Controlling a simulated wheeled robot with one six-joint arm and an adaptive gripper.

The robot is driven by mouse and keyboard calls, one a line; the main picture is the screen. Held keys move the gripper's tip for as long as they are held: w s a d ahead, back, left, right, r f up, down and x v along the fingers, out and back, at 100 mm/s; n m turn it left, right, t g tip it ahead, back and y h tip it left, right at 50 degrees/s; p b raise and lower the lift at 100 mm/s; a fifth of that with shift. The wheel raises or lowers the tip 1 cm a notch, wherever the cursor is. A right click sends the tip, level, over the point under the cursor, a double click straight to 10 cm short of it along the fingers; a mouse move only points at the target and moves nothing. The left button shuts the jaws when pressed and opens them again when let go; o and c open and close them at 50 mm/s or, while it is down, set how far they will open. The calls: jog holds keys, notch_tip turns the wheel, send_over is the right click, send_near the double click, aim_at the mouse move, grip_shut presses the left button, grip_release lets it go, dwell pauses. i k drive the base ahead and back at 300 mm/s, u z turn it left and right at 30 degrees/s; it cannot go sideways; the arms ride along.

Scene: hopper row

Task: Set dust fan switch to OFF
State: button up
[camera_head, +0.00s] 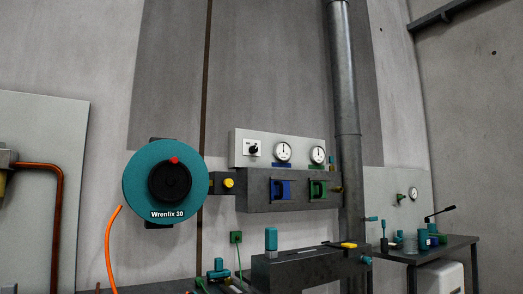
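A small dark rotary switch (252,149) on a light plate sits at the left of a pale grey gauge panel (243,135) on the back wall. It may be the dust fan switch, but its lettering is too small to read. I cannot tell its setting. Two round white gauges are to its right, the left gauge (283,151) and the right gauge (317,154). My gripper is not in view.
Below the panel is a dark grey box (256,189) with blue and green parts. A teal round unit marked "Wrenfix 30" (135,184) with an orange hose (108,250) is left. A vertical metal pipe (346,100) stands right. A bench (427,251) holds tools at far right.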

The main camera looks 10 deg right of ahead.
aim_at(254, 149)
jog(key=z, duration=0.5)
jog(key=i, duration=0.45)
jog(key=z, duration=0.7)
jog(key=i, duration=0.65)
jog(key=u, duration=0.15)
